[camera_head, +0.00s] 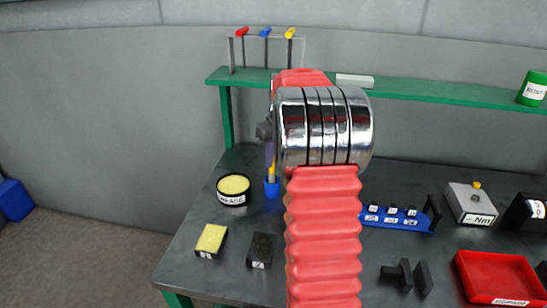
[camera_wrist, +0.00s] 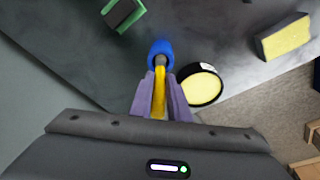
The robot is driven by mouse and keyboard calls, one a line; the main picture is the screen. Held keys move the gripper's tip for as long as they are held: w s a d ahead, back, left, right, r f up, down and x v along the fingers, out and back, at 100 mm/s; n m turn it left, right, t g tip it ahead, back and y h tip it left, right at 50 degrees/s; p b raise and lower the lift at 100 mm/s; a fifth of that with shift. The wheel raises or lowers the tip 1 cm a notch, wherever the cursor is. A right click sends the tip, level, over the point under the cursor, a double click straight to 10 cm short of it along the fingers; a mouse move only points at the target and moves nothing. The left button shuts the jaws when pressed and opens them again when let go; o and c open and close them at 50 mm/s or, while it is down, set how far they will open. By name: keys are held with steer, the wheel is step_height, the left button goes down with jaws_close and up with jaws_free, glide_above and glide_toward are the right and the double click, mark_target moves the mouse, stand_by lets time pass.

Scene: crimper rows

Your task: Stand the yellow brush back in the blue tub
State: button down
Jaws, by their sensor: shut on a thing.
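My gripper (camera_wrist: 160,98) has purple fingers shut on the yellow brush (camera_wrist: 159,84), which lies lengthwise between them. The brush also shows as a small yellow piece in the head view (camera_head: 271,170). The blue tub (camera_wrist: 160,44) is just beyond the fingertips in the wrist view. The brush's grey far end overlaps the tub's opening; I cannot tell how deep it is inside. In the head view the tub (camera_head: 272,189) stands on the dark table, with the brush upright over it. My gripper (camera_head: 269,150) is mostly hidden behind my red arm there.
A round yellow-topped tin (camera_head: 233,187) stands close left of the tub. A yellow sponge block (camera_head: 211,239) and a black block (camera_head: 261,250) lie nearer the front. A blue rack (camera_head: 396,219), a grey box (camera_head: 471,203) and a red tray (camera_head: 499,278) are to the right. A green shelf (camera_head: 440,93) runs behind.

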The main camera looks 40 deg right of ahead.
mark_target(274, 180)
steer(key=shift+f, duration=1.55)
steer(key=c, duration=1.6)
jaws_free()
steer(key=s+r, duration=0.1)
steer(key=r, duration=0.8)
steer(key=s+r, duration=0.1)
steer(key=r, duration=0.3)
steer(key=shift+s+a+r, duration=0.15)
steer(key=shift+s+r, duration=0.05)
steer(key=shift+s, duration=0.15)
